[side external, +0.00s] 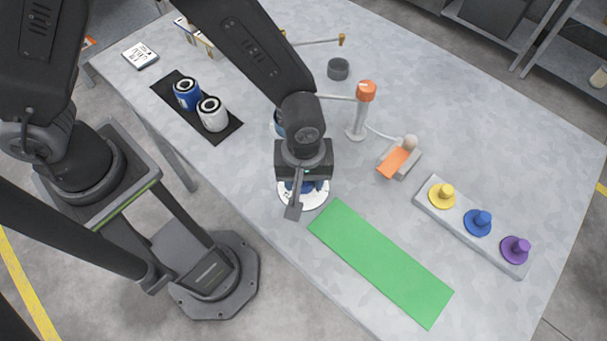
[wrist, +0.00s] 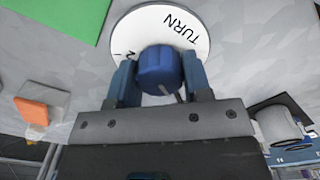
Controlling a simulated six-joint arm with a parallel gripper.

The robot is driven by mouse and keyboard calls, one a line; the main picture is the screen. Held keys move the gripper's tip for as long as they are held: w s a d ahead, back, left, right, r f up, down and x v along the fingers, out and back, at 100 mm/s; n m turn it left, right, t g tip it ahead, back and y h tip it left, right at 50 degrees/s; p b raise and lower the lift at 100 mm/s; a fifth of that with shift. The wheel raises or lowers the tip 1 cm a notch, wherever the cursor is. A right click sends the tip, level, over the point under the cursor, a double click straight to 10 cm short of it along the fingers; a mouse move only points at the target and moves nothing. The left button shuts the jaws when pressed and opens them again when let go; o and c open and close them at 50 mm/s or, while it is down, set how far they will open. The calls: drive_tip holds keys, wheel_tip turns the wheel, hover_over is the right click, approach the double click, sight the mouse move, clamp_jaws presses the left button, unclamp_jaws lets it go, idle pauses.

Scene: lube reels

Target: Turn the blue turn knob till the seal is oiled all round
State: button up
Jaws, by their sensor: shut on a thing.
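The blue turn knob (wrist: 158,70) stands on a white disc (wrist: 204,22) that reads "TURN". My gripper (wrist: 160,80) is shut on the knob, with one blue finger on each side of it. In the side view my gripper (side external: 296,196) points down over the white disc (side external: 316,194), and my wrist hides most of the knob. The seal cannot be made out in either view.
A green mat (side external: 380,262) lies just right of the disc. An orange-topped post (side external: 366,92) and an orange pad on a grey block (side external: 397,162) stand behind. Yellow, blue and purple knobs (side external: 478,222) sit at right. Two cans (side external: 212,114) stand on a black mat (side external: 172,88).

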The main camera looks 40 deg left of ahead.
drive_tip(key=m, duration=0.5)
drive_tip(key=shift+m, duration=0.4)
drive_tip(key=m, duration=1.2)
drive_tip(key=shift+m, duration=0.3)
drive_tip(key=m, duration=0.5)
drive_tip(key=shift+m, duration=0.4)
drive_tip(key=o, duration=0.9)
